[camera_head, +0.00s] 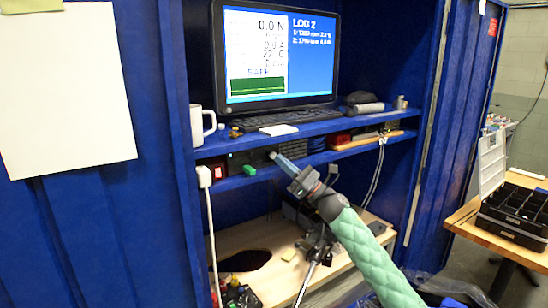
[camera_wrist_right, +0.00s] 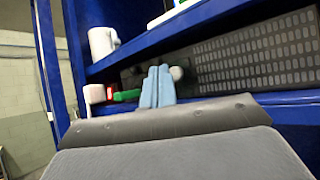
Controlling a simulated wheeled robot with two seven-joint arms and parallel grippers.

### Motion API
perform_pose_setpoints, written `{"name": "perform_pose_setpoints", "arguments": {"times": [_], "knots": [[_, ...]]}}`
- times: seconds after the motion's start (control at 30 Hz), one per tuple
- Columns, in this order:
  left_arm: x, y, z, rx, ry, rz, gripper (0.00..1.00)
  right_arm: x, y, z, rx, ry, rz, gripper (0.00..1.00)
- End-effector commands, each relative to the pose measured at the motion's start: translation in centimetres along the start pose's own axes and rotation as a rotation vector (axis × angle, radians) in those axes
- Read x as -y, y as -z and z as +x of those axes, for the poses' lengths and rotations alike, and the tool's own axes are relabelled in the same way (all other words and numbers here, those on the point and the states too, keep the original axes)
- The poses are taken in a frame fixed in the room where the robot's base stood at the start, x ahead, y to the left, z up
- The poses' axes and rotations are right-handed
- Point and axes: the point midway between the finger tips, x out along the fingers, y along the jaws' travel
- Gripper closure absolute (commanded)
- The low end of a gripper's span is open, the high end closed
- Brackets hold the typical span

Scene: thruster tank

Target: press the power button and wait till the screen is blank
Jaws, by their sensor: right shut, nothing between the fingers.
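The screen (camera_head: 280,55) stands on the upper blue shelf and is lit, with large readings, a green graph and a "LOG 2" panel. My right gripper (camera_head: 284,163) reaches up to the lower shelf, its pale blue fingers shut and empty. In the right wrist view the shut fingers (camera_wrist_right: 157,88) stand in front of the dark equipment on that shelf. A small round grey knob (camera_wrist_right: 177,73) shows just right of the fingertips, possibly the power button. I cannot tell whether the fingers touch it. My left gripper is not in view.
A white mug (camera_head: 198,126) and a keyboard (camera_head: 285,118) are on the upper shelf. A green item (camera_head: 249,170) and a white plug with a cable (camera_head: 204,177) are left of my fingers. A grey perforated panel (camera_wrist_right: 260,52) lies to the right in the wrist view.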

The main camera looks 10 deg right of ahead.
Motion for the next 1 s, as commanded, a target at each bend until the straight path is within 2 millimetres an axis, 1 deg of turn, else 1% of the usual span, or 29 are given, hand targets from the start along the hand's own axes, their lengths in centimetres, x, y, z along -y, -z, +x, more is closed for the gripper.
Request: {"name": "perform_pose_setpoints", "arguments": {"times": [0.3,0.73,0.8,1.0], "knots": [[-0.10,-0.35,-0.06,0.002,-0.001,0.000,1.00,0.00,0.00,0.00,0.000,0.000,0.000,1.00],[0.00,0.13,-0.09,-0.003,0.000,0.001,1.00,0.00,0.01,0.00,0.000,0.000,0.000,1.00],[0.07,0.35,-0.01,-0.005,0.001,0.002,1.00,0.01,0.04,0.01,0.000,0.000,0.000,1.00],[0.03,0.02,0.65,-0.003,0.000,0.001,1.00,0.21,0.32,0.26,0.001,-0.001,0.000,1.00]]}}
